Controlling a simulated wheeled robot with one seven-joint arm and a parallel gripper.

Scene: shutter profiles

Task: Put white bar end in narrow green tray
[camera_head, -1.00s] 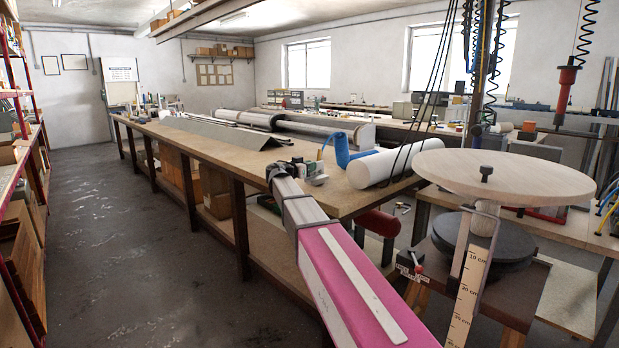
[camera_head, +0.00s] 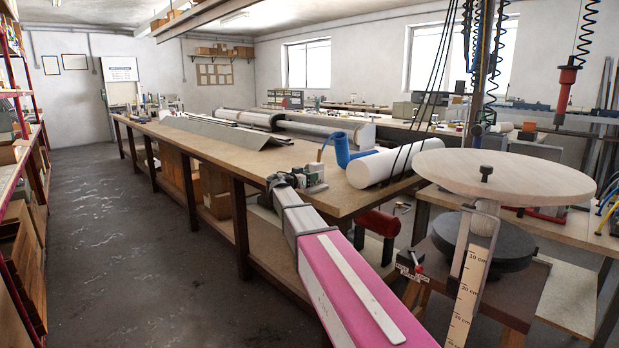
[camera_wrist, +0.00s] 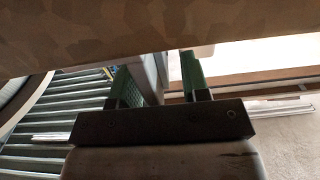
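In the wrist view my gripper (camera_wrist: 162,78) shows two green fingers standing apart above a dark palm bar. It looks open, and I see nothing clearly held between the fingers. In the head view my pink and grey arm reaches to the bench edge, and the small gripper end (camera_head: 310,178) is hard to make out over the bench. I cannot pick out a white bar end or a narrow green tray for certain in either view. Pale strips lie at the lower left and right of the wrist view, but I cannot tell what they are.
The long wooden bench (camera_head: 215,150) carries a grey sheet profile (camera_head: 225,131), a white roll (camera_head: 383,166) and a blue hose (camera_head: 340,148). A round wooden disc (camera_head: 520,178) stands at the right. A mottled brown surface (camera_wrist: 120,30) fills the top of the wrist view.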

